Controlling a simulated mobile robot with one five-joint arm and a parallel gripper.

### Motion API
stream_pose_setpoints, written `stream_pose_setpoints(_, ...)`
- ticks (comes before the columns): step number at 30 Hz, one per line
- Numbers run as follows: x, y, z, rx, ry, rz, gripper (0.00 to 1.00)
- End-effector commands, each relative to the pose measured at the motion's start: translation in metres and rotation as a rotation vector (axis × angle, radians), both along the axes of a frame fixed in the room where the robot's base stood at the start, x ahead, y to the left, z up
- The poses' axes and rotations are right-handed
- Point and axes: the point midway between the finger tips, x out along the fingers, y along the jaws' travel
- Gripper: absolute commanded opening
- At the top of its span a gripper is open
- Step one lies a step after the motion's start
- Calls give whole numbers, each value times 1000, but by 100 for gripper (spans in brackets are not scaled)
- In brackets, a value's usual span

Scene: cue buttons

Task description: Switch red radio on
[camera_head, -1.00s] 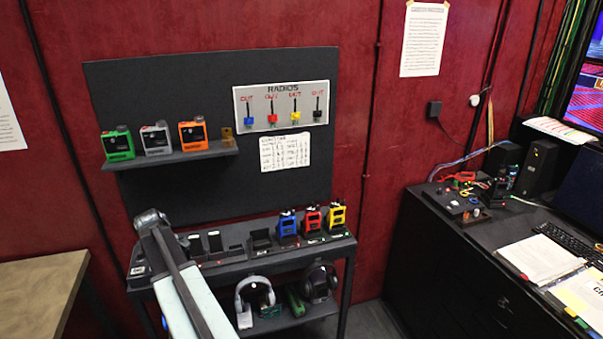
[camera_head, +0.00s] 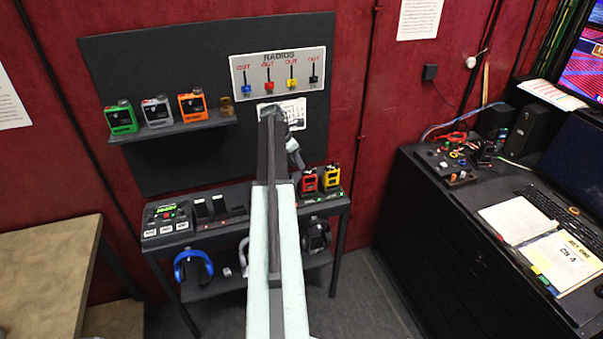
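The red radio (camera_head: 309,183) stands upright in the charging row on the black table, just left of the yellow radio (camera_head: 331,178). My arm reaches up the middle of the picture, and its end, with my gripper (camera_head: 298,160), bends down at the right, above and slightly left of the red radio. The gripper looks apart from the radio, but depth is hard to judge. Its fingers are too small and dark to tell open from shut. The blue radio is hidden behind my arm. The red radio's knob and switch details are too small to make out.
A "RADIOS" board (camera_head: 278,75) with coloured tags hangs on the black panel. A button box (camera_head: 165,217) sits at the table's left end. A black cabinet (camera_head: 440,230) stands right. Blue headphones (camera_head: 193,268) are below.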

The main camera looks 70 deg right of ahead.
Motion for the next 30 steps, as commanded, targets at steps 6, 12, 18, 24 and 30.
stream_pose_setpoints(6,-10,-11,-45,1,0,-2,36)
stream_pose_setpoints(12,-16,-18,-62,0,-1,-2,36)
stream_pose_setpoints(18,-17,-18,-59,0,-1,-2,36)
stream_pose_setpoints(24,-17,-18,-59,0,-1,-2,0)
stream_pose_setpoints(30,-16,-16,-59,0,-1,-7,0)
